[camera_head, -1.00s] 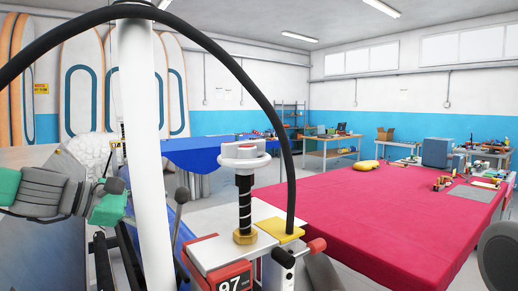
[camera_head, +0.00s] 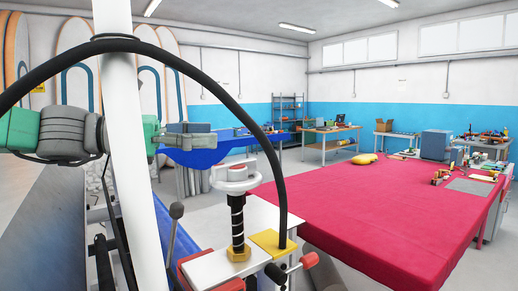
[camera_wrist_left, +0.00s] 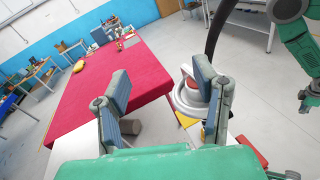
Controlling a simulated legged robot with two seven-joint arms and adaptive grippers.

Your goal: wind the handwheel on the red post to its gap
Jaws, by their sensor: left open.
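The red part (camera_head: 194,268) of the post shows low, cut by the bottom edge. My left gripper (camera_head: 208,133) is open and empty, above and left of the wheel and apart from it in the head view, behind the white pole. In the left wrist view its two fingers (camera_wrist_left: 160,85) are spread. There the handwheel (camera_wrist_left: 186,97) is partly hidden behind the right finger. The gap cannot be made out.
A white pole (camera_head: 131,180) and a black hose (camera_head: 262,130) stand close in front. The hose ends at a yellow block (camera_head: 272,243) beside the screw. A red-covered table (camera_head: 370,210) fills the right, and a blue-covered table (camera_head: 205,153) stands behind.

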